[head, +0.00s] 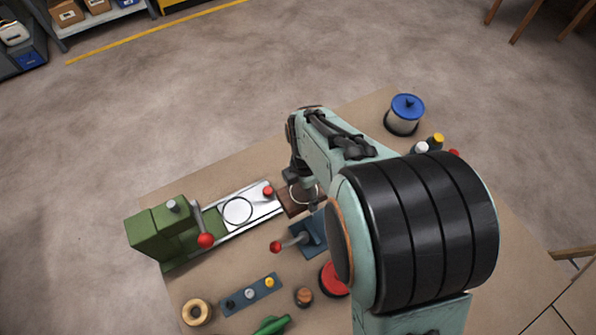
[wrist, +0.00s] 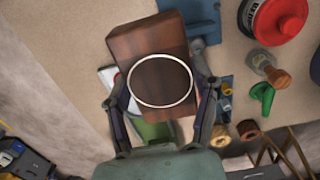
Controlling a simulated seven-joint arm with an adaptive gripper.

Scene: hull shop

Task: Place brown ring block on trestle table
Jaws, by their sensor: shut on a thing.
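The brown ring block (wrist: 150,42) is a dark wooden block with a white ring on its face. In the wrist view it sits between the two fingers of my gripper (wrist: 162,103), which is shut on it. In the head view the block (head: 289,206) shows partly, below my gripper (head: 302,184), with my arm hiding the rest. The trestle table (head: 222,172) has a tan top. The block is over the table, at the right end of the green machine's silver bed; I cannot tell how high it is.
A green machine (head: 158,231) with a silver bed and red-knobbed lever stands left of the block. A blue lever fixture (head: 312,232) is close on the near side. A blue-lidded spool (head: 405,115) is at back right. Bare table lies behind the machine.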

